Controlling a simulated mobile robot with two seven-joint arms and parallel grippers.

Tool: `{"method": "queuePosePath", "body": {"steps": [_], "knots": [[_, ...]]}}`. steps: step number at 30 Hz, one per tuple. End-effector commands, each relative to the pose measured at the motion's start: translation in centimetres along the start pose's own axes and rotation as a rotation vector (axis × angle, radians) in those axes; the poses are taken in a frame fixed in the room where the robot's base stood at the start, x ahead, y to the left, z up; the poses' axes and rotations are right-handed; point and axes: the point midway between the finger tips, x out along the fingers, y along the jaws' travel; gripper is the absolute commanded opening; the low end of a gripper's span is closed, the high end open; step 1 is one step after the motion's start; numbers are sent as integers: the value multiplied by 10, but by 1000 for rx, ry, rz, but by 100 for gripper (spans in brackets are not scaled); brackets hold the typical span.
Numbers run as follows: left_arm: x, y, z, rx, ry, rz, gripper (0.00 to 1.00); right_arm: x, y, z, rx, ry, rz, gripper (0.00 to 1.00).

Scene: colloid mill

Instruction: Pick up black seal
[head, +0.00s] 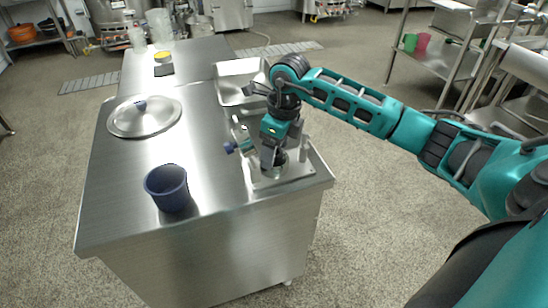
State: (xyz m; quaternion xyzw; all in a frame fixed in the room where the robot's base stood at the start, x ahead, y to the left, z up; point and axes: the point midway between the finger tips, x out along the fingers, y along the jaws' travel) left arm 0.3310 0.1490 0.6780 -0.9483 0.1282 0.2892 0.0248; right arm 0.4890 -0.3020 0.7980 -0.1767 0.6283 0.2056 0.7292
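I cannot make out a black seal for certain in the head view. My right arm comes in from the right, and its gripper (270,163) points down over a metal device with a round opening (280,172) and a square base plate (306,172). This device stands at the right front of the steel table (138,200). The fingertips are close to the opening, but they are small and partly hidden, so I cannot tell if they are open or hold anything. My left gripper is not in view.
A dark blue cup (167,188) stands at the front left of the table. A round metal lid (144,117) lies behind it. A metal tray (240,82) sits behind the device. A small yellow-topped item (163,58) is farther back. The front middle is clear.

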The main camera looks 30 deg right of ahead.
Motion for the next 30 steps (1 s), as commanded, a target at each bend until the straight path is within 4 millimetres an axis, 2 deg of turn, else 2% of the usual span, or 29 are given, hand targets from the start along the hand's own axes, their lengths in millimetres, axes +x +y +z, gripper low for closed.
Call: {"method": "queuePosePath", "body": {"steps": [7,25,30], "knots": [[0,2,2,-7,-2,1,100,2,0,0,-1,-1,-1,72],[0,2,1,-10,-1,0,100,2,0,0,-1,-1,-1,14],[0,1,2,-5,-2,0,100,2,0,0,-1,-1,-1,13]]}}
